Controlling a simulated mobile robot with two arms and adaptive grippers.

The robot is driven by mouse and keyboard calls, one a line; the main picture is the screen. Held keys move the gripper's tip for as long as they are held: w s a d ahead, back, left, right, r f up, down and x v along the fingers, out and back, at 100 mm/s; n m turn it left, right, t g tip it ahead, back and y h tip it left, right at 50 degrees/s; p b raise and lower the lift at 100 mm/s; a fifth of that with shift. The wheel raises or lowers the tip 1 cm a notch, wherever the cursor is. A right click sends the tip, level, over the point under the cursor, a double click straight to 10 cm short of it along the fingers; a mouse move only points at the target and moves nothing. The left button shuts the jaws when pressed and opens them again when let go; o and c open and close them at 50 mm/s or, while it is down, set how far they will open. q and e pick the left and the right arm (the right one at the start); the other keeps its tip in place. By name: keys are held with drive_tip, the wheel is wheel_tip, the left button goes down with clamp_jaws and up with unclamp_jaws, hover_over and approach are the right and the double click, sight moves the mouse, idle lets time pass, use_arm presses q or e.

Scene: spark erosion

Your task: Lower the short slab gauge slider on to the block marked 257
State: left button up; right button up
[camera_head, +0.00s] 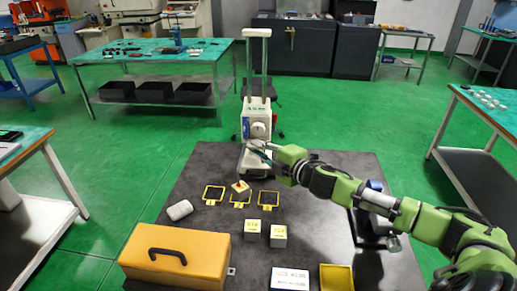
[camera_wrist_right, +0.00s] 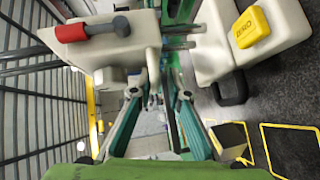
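The white height gauge (camera_head: 257,90) with two upright columns stands at the back of the dark table. My right gripper (camera_head: 256,150) is at the lower front of its body, just above its base. In the right wrist view the two teal fingers (camera_wrist_right: 158,100) stand apart, with a gap between them. I cannot tell whether they touch the slider, and the slider itself is not clear. Two pale blocks with yellow tops (camera_head: 252,228) and (camera_head: 278,235) stand mid-table. Another block (camera_head: 240,186) lies tilted by the yellow frames. I cannot read which is marked 257. My left gripper is not in view.
Three yellow square outlines (camera_head: 213,193) lie before the gauge. A white cylinder (camera_head: 179,210) lies to the left. An orange case (camera_head: 175,255), a white card (camera_head: 290,278) and a yellow tray (camera_head: 336,278) are at the front. A red-handled lever (camera_wrist_right: 72,32) shows in the wrist view.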

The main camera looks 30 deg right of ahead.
drive_tip(key=v, duration=1.2)
idle(0.5)
idle(0.6)
